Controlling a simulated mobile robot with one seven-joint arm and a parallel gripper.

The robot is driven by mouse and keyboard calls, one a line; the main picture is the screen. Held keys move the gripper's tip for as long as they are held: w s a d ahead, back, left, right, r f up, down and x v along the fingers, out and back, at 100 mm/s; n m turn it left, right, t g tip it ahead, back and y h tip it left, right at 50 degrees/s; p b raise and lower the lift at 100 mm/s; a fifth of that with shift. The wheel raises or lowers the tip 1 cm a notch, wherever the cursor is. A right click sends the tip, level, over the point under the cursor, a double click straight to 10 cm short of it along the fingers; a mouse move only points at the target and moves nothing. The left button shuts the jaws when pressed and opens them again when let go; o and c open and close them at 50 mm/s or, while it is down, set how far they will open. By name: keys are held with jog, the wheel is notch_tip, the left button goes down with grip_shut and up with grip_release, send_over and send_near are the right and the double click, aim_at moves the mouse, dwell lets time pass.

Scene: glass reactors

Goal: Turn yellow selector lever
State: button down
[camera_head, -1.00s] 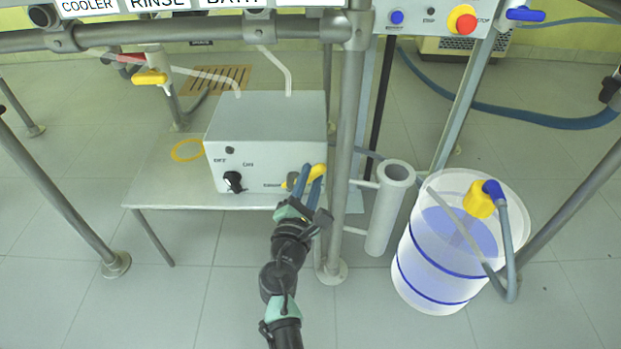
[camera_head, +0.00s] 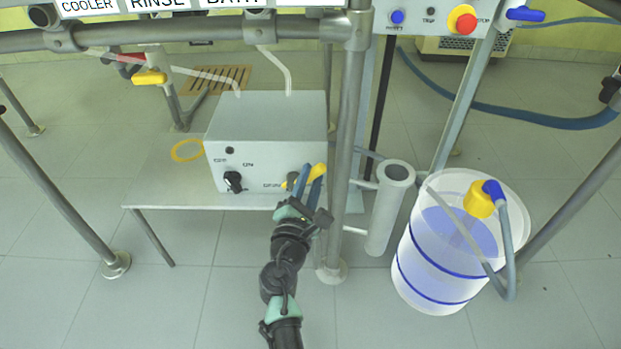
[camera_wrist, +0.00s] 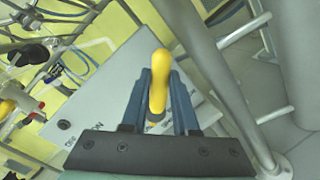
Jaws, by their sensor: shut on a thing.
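The yellow selector lever (camera_head: 320,170) is on the right part of the front of a grey-white box (camera_head: 262,150). In the wrist view the lever (camera_wrist: 159,68) stands between the two blue fingers, its rounded end showing beyond them. My gripper (camera_head: 310,176) is shut on the lever, with a finger along each side. It also fills the lower middle of the wrist view (camera_wrist: 158,100). The lever's base is mostly hidden by the fingers.
A black knob (camera_head: 233,181) is on the left of the box front. A metal frame post (camera_head: 345,150) stands close to the right of my gripper. A grey tube holder (camera_head: 390,210) and a white drum (camera_head: 450,250) stand farther right. Floor at the front left is clear.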

jog(key=shift+a+n, duration=0.1)
jog(key=shift+n, duration=0.2)
jog(key=a+n, duration=0.1)
jog(key=n, duration=0.1)
jog(key=r+n+t, duration=0.1)
jog(key=n, duration=0.1)
jog(key=shift+a+b, duration=0.3)
jog(key=shift+a, duration=0.1)
jog(key=shift+a+r+n+t+y, duration=0.1)
jog(key=shift+a+n+t+y, duration=0.3)
jog(key=shift+n, duration=0.8)
jog(key=shift+a+r+n+t+y, duration=0.1)
jog(key=shift+a+n, duration=0.45)
jog(key=shift+n, duration=0.65)
jog(key=c, duration=0.7)
grip_release()
jog(key=shift+s, duration=0.15)
jog(key=p+v, duration=0.2)
jog(key=v, duration=1)
jog(key=shift+s+a+p, duration=0.1)
jog(key=shift+s+p, duration=0.3)
